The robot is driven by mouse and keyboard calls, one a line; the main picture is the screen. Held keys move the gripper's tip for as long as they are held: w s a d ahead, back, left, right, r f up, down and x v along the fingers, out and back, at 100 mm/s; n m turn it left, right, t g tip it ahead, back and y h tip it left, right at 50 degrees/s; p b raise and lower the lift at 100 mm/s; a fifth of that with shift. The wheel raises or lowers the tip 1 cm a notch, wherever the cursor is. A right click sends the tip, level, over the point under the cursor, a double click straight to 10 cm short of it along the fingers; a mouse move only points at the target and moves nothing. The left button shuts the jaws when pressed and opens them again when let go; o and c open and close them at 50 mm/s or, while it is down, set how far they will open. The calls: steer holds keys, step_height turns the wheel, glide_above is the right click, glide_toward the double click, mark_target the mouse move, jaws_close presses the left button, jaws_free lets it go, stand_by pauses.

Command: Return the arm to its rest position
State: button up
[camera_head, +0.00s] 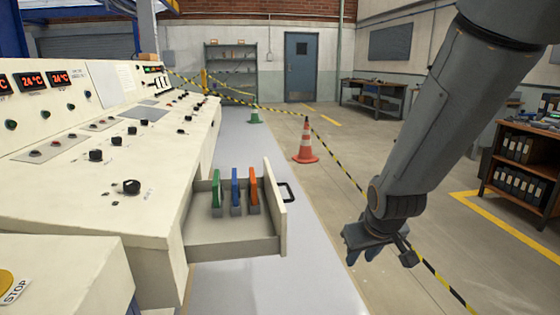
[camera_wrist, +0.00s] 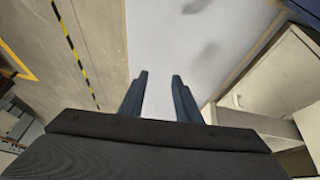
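My gripper (camera_head: 364,256) hangs at the lower end of my arm, to the right of the open drawer and clear of it, pointing down over the floor. In the wrist view my gripper (camera_wrist: 160,88) shows two dark blue fingers apart with nothing between them. Pale floor lies beneath the fingertips. My arm slopes from the upper right of the head view down to the gripper, and nothing touches it.
A cream control console (camera_head: 120,165) fills the left. Its drawer (camera_head: 281,215) stands open with green, blue and orange-handled items inside. A black-and-yellow tape (camera_head: 340,165) crosses the floor behind my arm. An orange cone (camera_head: 305,145) and a shelf (camera_head: 520,180) stand farther off.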

steer(key=s+r+m+g, duration=0.1)
steer(key=s+m+g, duration=0.15)
steer(key=s, duration=0.85)
steer(key=s+a+r+n+g+p, duration=0.1)
steer(key=s+a+r+n+g, duration=0.15)
steer(key=s+a+r, duration=0.55)
steer(key=s+d+r+m+p, duration=0.1)
steer(key=d+r+p, duration=0.4)
steer(key=p, duration=0.8)
steer(key=d+m, duration=0.1)
steer(key=d, duration=0.1)
steer(key=shift+d+r+p, duration=0.2)
steer(key=shift+d+p, duration=0.1)
steer(key=shift+d, duration=0.05)
steer(key=shift+s, duration=0.1)
